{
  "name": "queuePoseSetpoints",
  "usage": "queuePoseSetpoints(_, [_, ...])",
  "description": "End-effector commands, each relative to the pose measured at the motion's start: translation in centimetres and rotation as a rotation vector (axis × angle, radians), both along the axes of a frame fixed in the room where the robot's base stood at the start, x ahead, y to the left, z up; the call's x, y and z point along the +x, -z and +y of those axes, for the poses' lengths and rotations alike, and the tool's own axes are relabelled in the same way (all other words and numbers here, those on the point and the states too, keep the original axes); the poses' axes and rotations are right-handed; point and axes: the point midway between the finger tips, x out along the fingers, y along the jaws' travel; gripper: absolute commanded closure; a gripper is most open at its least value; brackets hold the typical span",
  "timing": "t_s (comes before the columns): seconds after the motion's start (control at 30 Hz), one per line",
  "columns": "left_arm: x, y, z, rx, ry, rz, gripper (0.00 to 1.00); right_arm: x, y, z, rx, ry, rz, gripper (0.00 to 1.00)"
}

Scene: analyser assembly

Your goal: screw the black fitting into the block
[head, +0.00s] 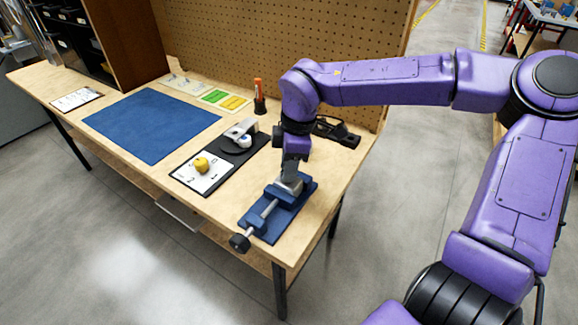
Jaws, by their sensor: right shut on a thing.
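A blue vise (283,210) stands at the right front end of the wooden workbench. A grey metal block (290,184) sits in its jaws. My right gripper (292,170) points down right above the block, its fingers shut. The black fitting is not distinguishable; the fingers and the block hide what is between them. I cannot tell whether the held thing touches the block or sits in it. My left gripper is not in view.
A black-edged board (182,178) with a yellow round object (201,164) lies left of the vise. A grey and white device (241,132) and an orange-topped item (259,95) stand behind. A blue mat (150,124) lies bare. A pegboard (290,45) closes the back.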

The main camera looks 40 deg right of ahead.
Motion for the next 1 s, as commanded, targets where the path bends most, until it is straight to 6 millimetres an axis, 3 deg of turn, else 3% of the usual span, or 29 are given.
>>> queuePoseSetpoints(0.4, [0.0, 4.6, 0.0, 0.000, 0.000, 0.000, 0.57, 0.0, 0.4, 0.0, -0.002, 0.285, -0.006, 1.00])
queuePoseSetpoints(0.77, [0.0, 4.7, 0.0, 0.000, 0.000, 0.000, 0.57, 0.0, -0.1, 0.0, 0.000, 0.338, -0.003, 1.00])
queuePoseSetpoints(0.8, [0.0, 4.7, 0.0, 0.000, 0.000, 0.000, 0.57, 0.0, -0.1, 0.0, 0.000, 0.338, -0.003, 0.58])
queuePoseSetpoints(0.83, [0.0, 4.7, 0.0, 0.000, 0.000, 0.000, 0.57, 0.0, -0.1, 0.0, 0.000, 0.338, -0.003, 0.48])
queuePoseSetpoints(0.87, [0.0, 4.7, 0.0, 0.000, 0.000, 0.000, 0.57, 0.0, 0.0, 0.0, 0.000, 0.337, -0.002, 0.41])
queuePoseSetpoints(1.0, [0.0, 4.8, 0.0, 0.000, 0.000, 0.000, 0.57, 0.0, 0.0, 0.0, 0.000, 0.337, -0.002, 0.41])
